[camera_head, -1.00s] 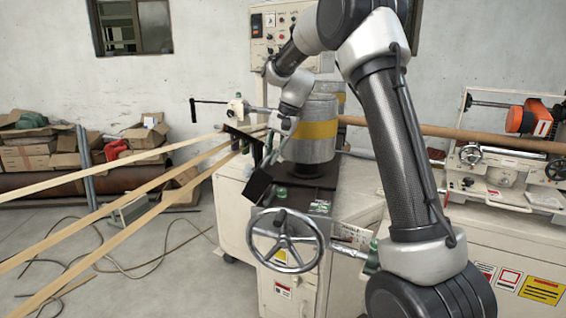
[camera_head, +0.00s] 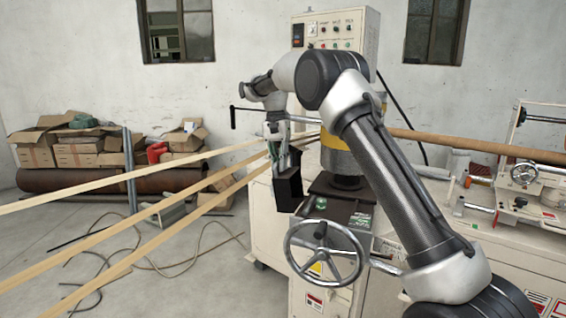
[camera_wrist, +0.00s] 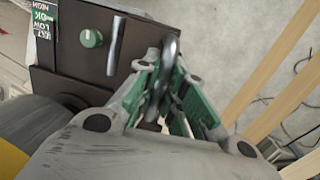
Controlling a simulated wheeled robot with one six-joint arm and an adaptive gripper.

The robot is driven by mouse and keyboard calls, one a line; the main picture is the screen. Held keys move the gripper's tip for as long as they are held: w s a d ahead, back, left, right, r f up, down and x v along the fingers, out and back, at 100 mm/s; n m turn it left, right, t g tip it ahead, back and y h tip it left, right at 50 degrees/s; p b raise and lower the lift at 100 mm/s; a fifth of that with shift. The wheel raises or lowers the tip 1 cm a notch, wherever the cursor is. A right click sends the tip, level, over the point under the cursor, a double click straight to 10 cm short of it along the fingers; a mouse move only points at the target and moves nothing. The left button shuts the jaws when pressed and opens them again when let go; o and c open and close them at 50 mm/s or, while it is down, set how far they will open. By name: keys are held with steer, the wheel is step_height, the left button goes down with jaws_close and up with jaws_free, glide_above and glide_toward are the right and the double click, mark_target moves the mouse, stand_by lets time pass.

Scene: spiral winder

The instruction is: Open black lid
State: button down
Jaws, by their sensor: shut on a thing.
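A black box-shaped part (camera_head: 288,190), which looks like the black lid, sits at the left edge of the machine's dark top plate, below my gripper (camera_head: 281,150). Its outline is partly hidden by the gripper. In the wrist view my gripper (camera_wrist: 165,90) has its green-padded fingers closed around a curved grey metal handle (camera_wrist: 171,50). I cannot tell how the handle joins the black part. The dark plate (camera_wrist: 70,65) lies just beyond the fingers.
A green knob (camera_wrist: 92,38) and a silver bar (camera_wrist: 115,45) stand on the plate close to my fingers. A spoked handwheel (camera_head: 326,252) is in front. Long tan strips (camera_head: 125,190) run to the left. A metal cylinder with a yellow band (camera_head: 340,145) stands behind.

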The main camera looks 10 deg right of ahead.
steer(key=shift+w+a+f, duration=0.1)
steer(key=shift+a, duration=0.1)
stand_by(0.3)
steer(key=c, duration=1.5)
jaws_free()
steer(key=r, duration=0.4)
steer(key=w+r, duration=0.1)
steer(key=r, duration=0.3)
steer(key=w+r, duration=0.1)
steer(key=r, duration=0.2)
steer(key=shift+w+a+r, duration=0.1)
steer(key=shift+a+r, duration=0.05)
steer(key=shift+r, duration=0.25)
